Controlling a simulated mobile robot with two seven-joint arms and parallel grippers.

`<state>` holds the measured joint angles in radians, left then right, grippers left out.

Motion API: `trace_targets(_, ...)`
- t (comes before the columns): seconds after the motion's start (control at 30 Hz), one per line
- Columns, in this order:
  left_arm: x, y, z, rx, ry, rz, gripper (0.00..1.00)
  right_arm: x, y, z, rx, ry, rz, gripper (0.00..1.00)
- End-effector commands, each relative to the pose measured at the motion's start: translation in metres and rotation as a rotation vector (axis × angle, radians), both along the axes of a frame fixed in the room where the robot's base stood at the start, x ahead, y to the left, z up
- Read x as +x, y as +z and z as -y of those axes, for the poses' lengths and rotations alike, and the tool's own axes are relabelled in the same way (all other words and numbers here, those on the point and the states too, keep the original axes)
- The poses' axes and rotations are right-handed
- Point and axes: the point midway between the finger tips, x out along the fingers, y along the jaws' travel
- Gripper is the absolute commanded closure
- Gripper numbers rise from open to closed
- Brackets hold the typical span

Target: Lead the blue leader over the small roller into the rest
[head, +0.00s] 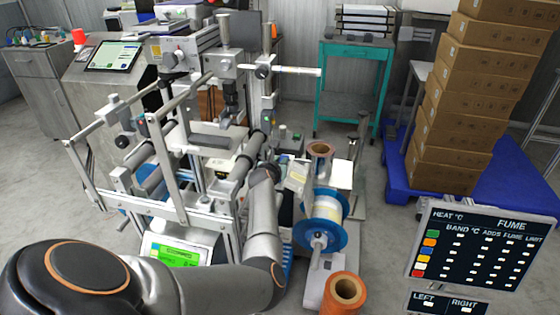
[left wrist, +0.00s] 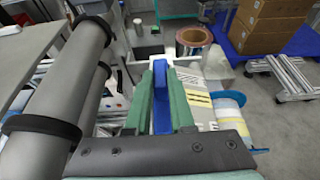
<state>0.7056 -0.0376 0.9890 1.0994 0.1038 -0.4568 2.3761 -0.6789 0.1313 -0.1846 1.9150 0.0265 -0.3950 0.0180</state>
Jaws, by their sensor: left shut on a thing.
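The blue leader (left wrist: 161,78) is a blue strip between the green fingers of my left gripper (left wrist: 164,88) in the left wrist view. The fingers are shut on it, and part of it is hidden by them. In the head view my left arm reaches in from the lower left and hides most of its own gripper. Thick grey rollers (left wrist: 58,80) with black collars run along the left of the wrist view, beside the gripper and apart from it. I cannot tell which part is the small roller or the rest. My right gripper is out of view.
A blue-flanged reel (head: 327,207) stands right of my left arm, with copper-coloured reels (head: 320,150) behind and an orange one (head: 345,290) in front. The machine frame (head: 170,170) crowds the left. A sign panel (head: 487,250) stands at the lower right. Stacked cartons (head: 470,90) stand behind.

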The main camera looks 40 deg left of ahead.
Motion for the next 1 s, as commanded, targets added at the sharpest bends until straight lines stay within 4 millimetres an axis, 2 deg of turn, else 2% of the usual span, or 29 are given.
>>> trace_targets(1.0,-0.001,-0.02,0.0,-0.001,0.0,0.0,1.0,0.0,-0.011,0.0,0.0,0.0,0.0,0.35)
